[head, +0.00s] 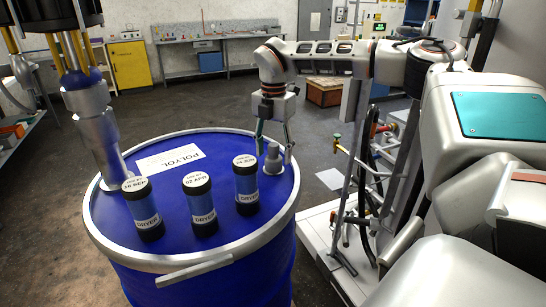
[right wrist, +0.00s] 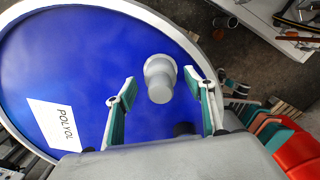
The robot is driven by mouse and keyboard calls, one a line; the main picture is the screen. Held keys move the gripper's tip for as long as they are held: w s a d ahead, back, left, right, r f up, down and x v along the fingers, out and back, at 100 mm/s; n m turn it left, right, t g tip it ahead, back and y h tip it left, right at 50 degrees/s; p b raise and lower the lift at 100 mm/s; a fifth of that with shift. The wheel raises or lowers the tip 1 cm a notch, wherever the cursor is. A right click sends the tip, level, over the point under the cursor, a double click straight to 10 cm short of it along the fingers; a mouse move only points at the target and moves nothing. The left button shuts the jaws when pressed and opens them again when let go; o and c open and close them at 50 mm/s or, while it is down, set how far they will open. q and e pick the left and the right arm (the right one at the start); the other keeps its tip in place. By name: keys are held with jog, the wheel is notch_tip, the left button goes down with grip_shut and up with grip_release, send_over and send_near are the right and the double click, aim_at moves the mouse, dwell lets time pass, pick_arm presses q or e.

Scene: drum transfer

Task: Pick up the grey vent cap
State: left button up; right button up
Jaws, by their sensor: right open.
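The grey vent cap (head: 273,159) stands upright on the blue drum lid near its right rim. It also shows in the right wrist view (right wrist: 160,79) as a stubby round grey plug. My right gripper (head: 274,146) is open at the cap, its fingers pointing down. In the right wrist view its two teal-padded fingers (right wrist: 160,84) lie on either side of the cap, with a gap on both sides. The fingers do not grip it. The blue drum (head: 205,275) has a silver clamp ring and a "POLYOL" label. My left gripper is not in view.
Three dryer canisters with black ends, the left (head: 143,208), middle (head: 200,203) and right (head: 246,184), stand on the lid left of the cap. A thick grey pipe fitting (head: 98,135) rises at the lid's left. Hoses and valves (head: 370,180) stand right of the drum.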

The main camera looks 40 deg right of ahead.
jog(key=shift+f, duration=1.3)
jog(key=c, duration=1.2)
jog(key=shift+r, duration=0.15)
jog(key=shift+r+p, duration=1.65)
jog(key=shift+r, duration=9.75)
